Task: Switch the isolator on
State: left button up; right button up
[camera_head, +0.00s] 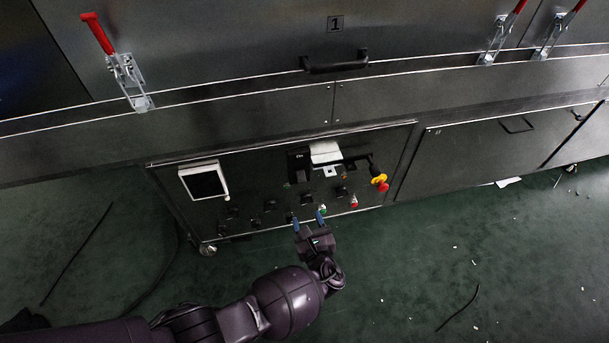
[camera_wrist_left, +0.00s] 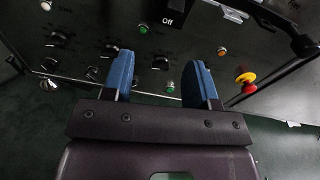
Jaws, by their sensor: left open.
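The isolator (camera_head: 299,165) is a black block on the control panel (camera_head: 250,185), with a white "On" label near its top. In the left wrist view the isolator (camera_wrist_left: 168,8) shows only in part at the top edge, with an "Off" label. I cannot tell its handle position. My left gripper (camera_head: 308,218) is open and empty in front of the panel's lower edge, below the isolator and apart from it. Its two blue fingers also show in the left wrist view (camera_wrist_left: 158,72), pointing towards the panel. My right gripper is in neither view.
A red and yellow emergency stop (camera_head: 380,182) is right of the isolator. Several knobs and lit buttons sit below it. A white-framed screen (camera_head: 204,181) is at the panel's left. A black handle (camera_head: 335,65) and red-handled clamps (camera_head: 122,65) are above. Green floor lies in front.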

aim_at(301, 177)
pick_arm(q)
jog(key=shift+m+t, duration=0.6)
jog(key=shift+m, duration=0.1)
jog(key=b+x, duration=0.1)
jog(key=x, duration=0.3)
jog(key=d+b+x, duration=0.1)
jog(key=x, duration=0.3)
jog(key=b+x, duration=0.1)
jog(key=x, duration=0.3)
jog(key=shift+w+d+r, duration=0.1)
jog(key=shift+w+d, duration=0.05)
jog(key=shift+w, duration=0.25)
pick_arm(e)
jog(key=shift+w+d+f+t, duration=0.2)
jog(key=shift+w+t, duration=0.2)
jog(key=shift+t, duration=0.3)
pick_arm(q)
jog(key=c, duration=0.9)
jog(key=shift+r, duration=0.1)
